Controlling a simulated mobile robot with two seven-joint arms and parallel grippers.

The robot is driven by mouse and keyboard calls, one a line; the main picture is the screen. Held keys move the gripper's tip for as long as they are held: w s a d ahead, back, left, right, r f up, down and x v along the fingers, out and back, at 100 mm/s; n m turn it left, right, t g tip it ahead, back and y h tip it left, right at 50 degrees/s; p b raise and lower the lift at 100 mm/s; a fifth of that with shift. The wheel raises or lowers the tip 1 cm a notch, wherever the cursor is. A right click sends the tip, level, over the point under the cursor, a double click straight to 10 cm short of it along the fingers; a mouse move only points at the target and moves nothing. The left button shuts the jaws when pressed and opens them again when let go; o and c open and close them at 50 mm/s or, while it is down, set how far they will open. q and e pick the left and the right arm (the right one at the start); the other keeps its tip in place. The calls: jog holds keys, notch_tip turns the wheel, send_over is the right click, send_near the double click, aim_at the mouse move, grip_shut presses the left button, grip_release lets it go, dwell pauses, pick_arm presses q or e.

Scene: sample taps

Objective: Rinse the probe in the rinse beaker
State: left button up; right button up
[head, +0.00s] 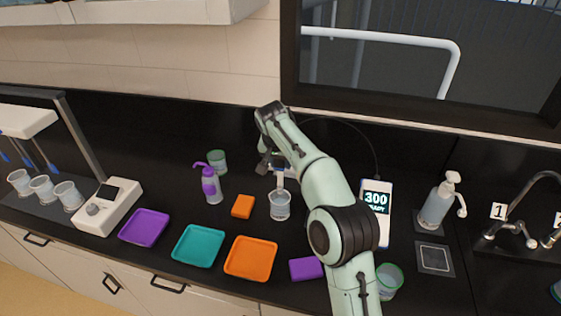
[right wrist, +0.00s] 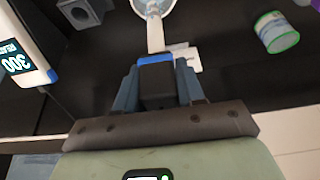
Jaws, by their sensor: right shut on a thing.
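My right gripper (head: 277,168) is shut on the probe (head: 280,180), above a clear beaker (head: 280,207) near the middle of the counter. In the right wrist view, the jaws (right wrist: 156,88) close on the probe's dark handle with a blue band (right wrist: 155,60). Its pale shaft (right wrist: 155,36) points toward the beaker (right wrist: 150,6), which is cut off by the top edge. The probe's lower end is at or near the beaker's mouth; I cannot tell how deep it goes. My left gripper is not in view.
A meter (head: 375,208) reading 300 stands right of my arm. A purple-capped wash bottle (head: 210,186), green-rimmed cup (head: 218,163) and orange block (head: 242,206) are left of the beaker. Purple (head: 144,228), teal (head: 198,246) and orange (head: 250,259) trays line the front.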

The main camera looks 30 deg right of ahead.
jog(key=shift+r, duration=0.15)
jog(key=shift+r, duration=1.4)
jog(key=shift+s+f, duration=0.1)
